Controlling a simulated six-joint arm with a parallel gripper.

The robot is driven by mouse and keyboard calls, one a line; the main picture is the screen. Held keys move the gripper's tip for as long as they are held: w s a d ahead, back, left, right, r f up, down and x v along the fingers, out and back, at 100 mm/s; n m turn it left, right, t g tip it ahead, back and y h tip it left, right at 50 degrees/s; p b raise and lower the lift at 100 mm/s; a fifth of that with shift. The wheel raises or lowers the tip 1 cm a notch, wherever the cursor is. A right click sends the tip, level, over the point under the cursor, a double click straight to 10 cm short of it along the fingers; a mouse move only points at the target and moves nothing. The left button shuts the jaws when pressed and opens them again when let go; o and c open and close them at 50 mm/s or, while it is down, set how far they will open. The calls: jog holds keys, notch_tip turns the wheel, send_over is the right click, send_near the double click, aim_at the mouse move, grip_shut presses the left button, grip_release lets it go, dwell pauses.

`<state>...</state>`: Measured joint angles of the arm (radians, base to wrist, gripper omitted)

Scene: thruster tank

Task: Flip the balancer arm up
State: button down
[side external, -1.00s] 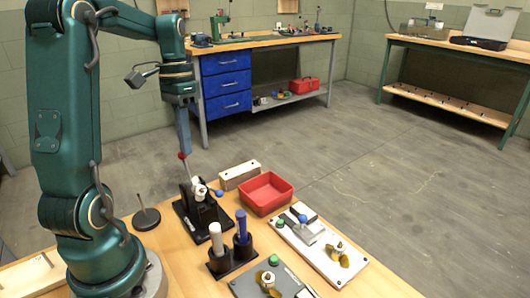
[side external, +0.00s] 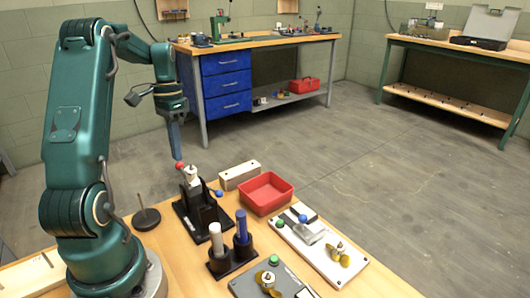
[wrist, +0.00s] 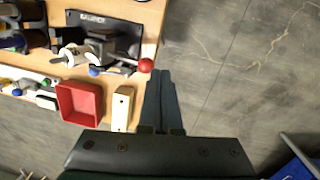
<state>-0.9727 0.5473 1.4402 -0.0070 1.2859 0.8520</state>
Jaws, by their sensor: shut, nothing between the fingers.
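The balancer (side external: 203,213) is a black stand on a dark base plate, with a pale hub at its top. Its arm has a red ball (side external: 179,166) on the upper left end, and a blue ball (side external: 219,193) shows at the right. The arm leans up and to the left. My gripper (side external: 178,157) is shut and empty, pointing down, with its tips close by the red ball. In the wrist view the red ball (wrist: 146,65) is just left of my shut fingers (wrist: 161,72). I cannot tell whether they touch.
A red tray (side external: 266,209) and a wooden block (side external: 239,176) stand right of the balancer. Black holders with a white and a blue cylinder (side external: 241,225) stand in front. A dark disc with a peg (side external: 146,219) is at left. White and grey panels with buttons lie at the front right.

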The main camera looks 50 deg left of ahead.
jog(key=shift+a+f, duration=0.25)
jog(key=shift+f, duration=0.35)
jog(key=shift+a+f, duration=0.2)
jog(key=shift+f, duration=0.4)
jog(key=shift+f, duration=0.1)
dwell(1.1)
jog(key=r, duration=0.5)
jog(key=shift+w+a+r, duration=0.1)
jog(key=shift+w+a, duration=0.1)
jog(key=shift+a, duration=0.15)
